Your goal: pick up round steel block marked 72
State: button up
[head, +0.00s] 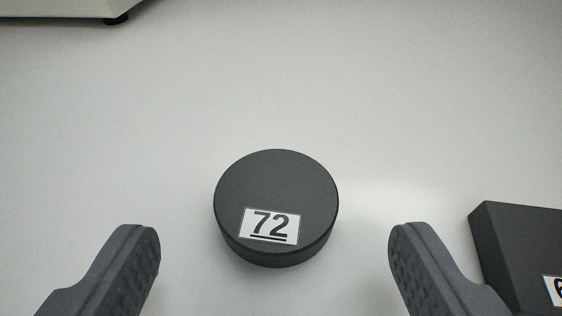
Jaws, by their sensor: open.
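The round steel block marked 72 (277,185) is a dark grey disc lying flat on the light surface, near the middle of the head view. Its white label with the underlined number 72 is on its top face, towards the near edge. My gripper (274,245) is open, with one dark finger to the left of the block and one to the right. Both fingertips are apart from the block, with bare surface showing between. Nothing hides the block.
A dark square-edged block (520,245) with a partly cut-off white label lies at the right edge, close to my right finger. A pale machine base (60,8) with a black foot stands at the top left. The surface (350,80) beyond the round block is clear.

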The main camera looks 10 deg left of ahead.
aim_at(274, 208)
jog(key=shift+b+x, duration=0.3)
jog(key=shift+x, duration=1.05)
jog(key=shift+c, duration=0.3)
jog(key=c, duration=1.2)
jog(key=shift+o, duration=0.2)
jog(key=shift+r, duration=0.15)
